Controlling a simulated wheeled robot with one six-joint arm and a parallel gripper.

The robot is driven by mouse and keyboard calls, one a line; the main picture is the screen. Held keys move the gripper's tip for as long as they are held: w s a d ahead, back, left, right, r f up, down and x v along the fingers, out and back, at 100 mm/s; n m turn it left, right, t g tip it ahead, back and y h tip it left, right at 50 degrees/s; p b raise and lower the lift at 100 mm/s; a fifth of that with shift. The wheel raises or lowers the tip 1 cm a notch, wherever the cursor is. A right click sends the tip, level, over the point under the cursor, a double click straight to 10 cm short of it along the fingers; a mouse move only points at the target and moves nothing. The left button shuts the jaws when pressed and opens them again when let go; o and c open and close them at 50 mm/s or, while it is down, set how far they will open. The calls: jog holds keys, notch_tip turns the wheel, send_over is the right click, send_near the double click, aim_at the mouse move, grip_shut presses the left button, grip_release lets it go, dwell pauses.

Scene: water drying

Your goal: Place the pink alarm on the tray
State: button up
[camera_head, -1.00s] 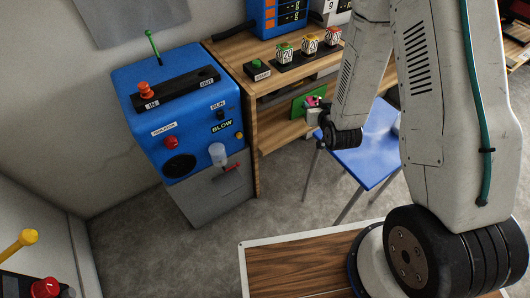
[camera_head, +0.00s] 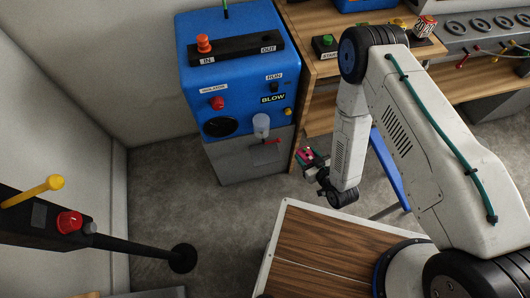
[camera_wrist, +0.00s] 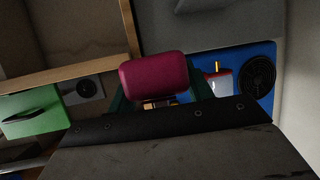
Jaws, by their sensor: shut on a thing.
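The pink alarm (camera_head: 307,155) is held at the end of my arm, in front of the desk's left end and above the floor. In the wrist view the pink alarm (camera_wrist: 153,78) shows a rounded pink face between dark green fingers. My gripper (camera_head: 314,163) is shut on it; in the wrist view the gripper (camera_wrist: 157,98) has a finger on each side. I cannot make out a tray for certain in either view.
A blue machine (camera_head: 232,83) on a grey base stands left of the alarm. A wooden desk (camera_head: 302,108) is behind, with a blue chair (camera_head: 386,168) partly hidden by my arm. A black stand (camera_head: 120,246) is at left. Grey floor (camera_head: 220,225) is clear between.

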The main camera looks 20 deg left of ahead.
jog(key=n+g+y, duration=0.2)
send_near(271, 160)
jog(key=w+a, duration=0.1)
jog(key=a, duration=0.1)
jog(key=w+a, duration=0.2)
jog(key=a, duration=0.1)
jog(key=w+a+r, duration=0.1)
jog(key=w+a, duration=0.1)
jog(key=shift+w+a, duration=0.15)
jog(key=shift+a, duration=0.1)
jog(key=w+a, duration=0.2)
jog(key=a, duration=0.1)
jog(key=shift+w+a+r, duration=0.1)
jog(key=shift+w+a, duration=0.15)
jog(key=shift+a, duration=0.05)
jog(key=shift+d+f, duration=0.1)
jog(key=shift+f, duration=0.45)
jog(key=shift+c, duration=0.4)
jog(key=shift+f, duration=0.25)
jog(key=shift+f, duration=0.1)
jog(key=o, duration=1.2)
jog(key=shift+c, duration=0.2)
